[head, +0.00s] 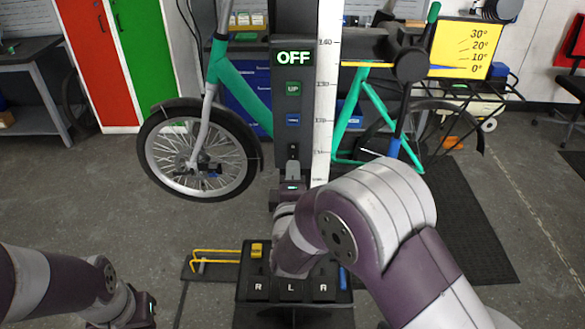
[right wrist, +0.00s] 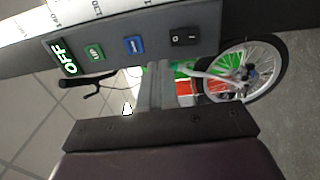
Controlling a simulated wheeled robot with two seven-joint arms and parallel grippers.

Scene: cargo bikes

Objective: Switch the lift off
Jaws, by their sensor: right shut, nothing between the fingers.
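The lift column (head: 294,20) stands in the middle of the head view with a green lit OFF display (head: 294,57). Below it are a green UP button (head: 293,89), a blue button (head: 293,120) and a small black power switch (head: 292,150). The black rocker switch also shows in the right wrist view (right wrist: 186,37), marked O and I. My right gripper (head: 292,169) is shut and empty, its fingertips close below the switch. The right wrist view shows the closed fingers (right wrist: 160,70) beside the switch; contact is unclear. My left gripper (head: 140,312) is low at the left; its fingers are unclear.
A green bike (head: 235,85) is at the column, its front wheel (head: 198,152) left. A black pedal box (head: 258,287) marked R, L, A sits on the floor below my right arm. A yellow bar (head: 215,251) lies left of it. A yellow angle board (head: 468,50) stands right.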

